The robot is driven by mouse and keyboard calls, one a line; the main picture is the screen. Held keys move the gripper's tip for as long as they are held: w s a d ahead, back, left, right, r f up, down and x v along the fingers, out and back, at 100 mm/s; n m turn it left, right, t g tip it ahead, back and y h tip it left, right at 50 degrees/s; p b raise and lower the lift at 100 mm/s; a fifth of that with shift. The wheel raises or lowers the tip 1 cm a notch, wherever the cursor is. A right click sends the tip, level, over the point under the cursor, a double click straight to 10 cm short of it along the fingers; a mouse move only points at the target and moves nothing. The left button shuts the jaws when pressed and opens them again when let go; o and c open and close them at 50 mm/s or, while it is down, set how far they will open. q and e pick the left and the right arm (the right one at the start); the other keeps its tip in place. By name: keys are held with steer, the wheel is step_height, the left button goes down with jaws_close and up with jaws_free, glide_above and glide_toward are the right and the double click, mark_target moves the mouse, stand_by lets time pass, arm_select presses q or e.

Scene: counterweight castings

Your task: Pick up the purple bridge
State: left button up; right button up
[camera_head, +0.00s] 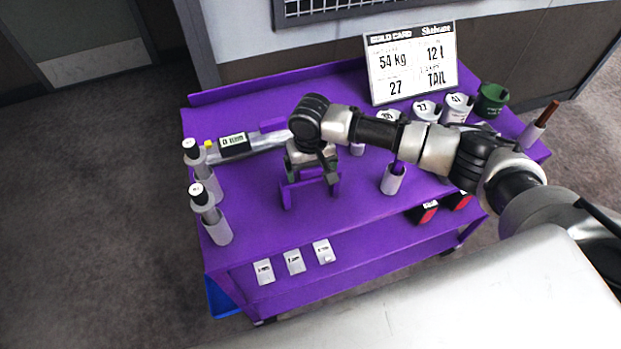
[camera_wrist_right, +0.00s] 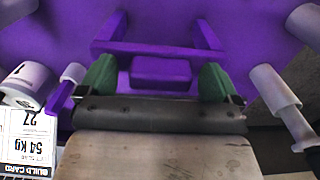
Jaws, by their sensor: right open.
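The purple bridge (camera_head: 287,196) stands on the purple cart top, with its legs and crossbar showing under my right gripper (camera_head: 312,170). In the right wrist view the bridge (camera_wrist_right: 150,49) is a wide purple bar with upright ends. My right gripper (camera_wrist_right: 156,82) is open there, its green fingers spread either side of a small purple block. I cannot tell whether this block is part of the bridge. The fingers look close to the bridge, but I cannot tell whether they touch it. The gripper hides part of the bridge in the head view. My left gripper is not in view.
The purple cart (camera_head: 250,240) carries grey posts (camera_head: 218,228) at the left and a grey cup (camera_head: 392,182) right of the bridge. A build card (camera_head: 412,62), several white pots and a green pot (camera_head: 491,98) stand at the back. White tags (camera_head: 294,262) lie in front.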

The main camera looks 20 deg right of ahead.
steer(key=shift+c, duration=0.2)
steer(key=c, duration=1.5)
steer(key=shift+o, duration=0.2)
steer(key=shift+r+b, duration=0.3)
steer(key=shift+r, duration=0.2)
step_height(320, 180, up, 2)
steer(key=shift+w+r+b, duration=0.1)
steer(key=shift+r+b, duration=0.15)
steer(key=shift+b, duration=0.3)
steer(key=s+d+r+b, duration=0.3)
steer(key=s+d+r, duration=0.2)
steer(key=d, duration=0.5)
step_height(320, 180, up, 3)
steer(key=shift+s+d+f, duration=0.15)
steer(key=shift+d+f, duration=0.05)
steer(key=shift+d, duration=0.05)
steer(key=shift+f, duration=0.1)
